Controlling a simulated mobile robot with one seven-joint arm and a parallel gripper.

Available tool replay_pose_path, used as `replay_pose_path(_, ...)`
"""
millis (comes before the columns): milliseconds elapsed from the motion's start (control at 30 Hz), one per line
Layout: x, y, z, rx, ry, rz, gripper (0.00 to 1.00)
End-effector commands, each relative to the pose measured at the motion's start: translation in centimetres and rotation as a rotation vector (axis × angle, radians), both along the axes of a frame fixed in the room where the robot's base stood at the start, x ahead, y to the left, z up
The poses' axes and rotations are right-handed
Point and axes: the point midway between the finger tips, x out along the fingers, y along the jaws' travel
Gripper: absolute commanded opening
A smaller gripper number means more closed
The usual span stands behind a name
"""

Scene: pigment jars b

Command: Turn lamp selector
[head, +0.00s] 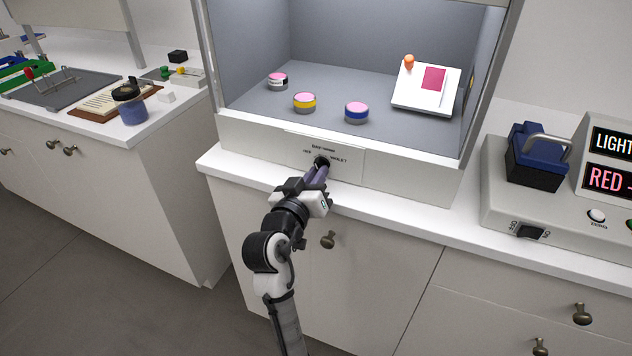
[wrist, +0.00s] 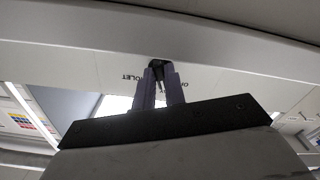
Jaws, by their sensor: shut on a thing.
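The lamp selector (head: 321,161) is a small black knob on a pale label plate on the front panel of the grey viewing booth. Words are printed around it; "VIOLET" reads at its right, and the others are too small to be sure of. My gripper (head: 319,172) reaches it from the front, its purple-grey fingers shut on the knob. In the wrist view the knob (wrist: 157,65) shows dark between the fingertips (wrist: 160,80). The fingers hide part of it, so I cannot tell exactly where it points.
In the booth stand three pink-topped jars, white-and-black (head: 278,82), yellow (head: 304,103) and blue (head: 357,113), and a tilted white stand (head: 408,98) with a pink card. At right, a grey device (head: 560,200) bears a blue padlock-like block (head: 535,155). A cupboard knob (head: 328,240) is below my gripper.

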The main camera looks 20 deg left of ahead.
Motion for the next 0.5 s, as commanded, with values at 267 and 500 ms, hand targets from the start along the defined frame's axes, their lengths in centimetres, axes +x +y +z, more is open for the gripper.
replay_pose_path(267,-0.04,0.07,-0.05,0.032,0.001,0.001,0.0)
replay_pose_path(500,-0.04,0.07,-0.03,0.032,0.001,0.001,0.0)
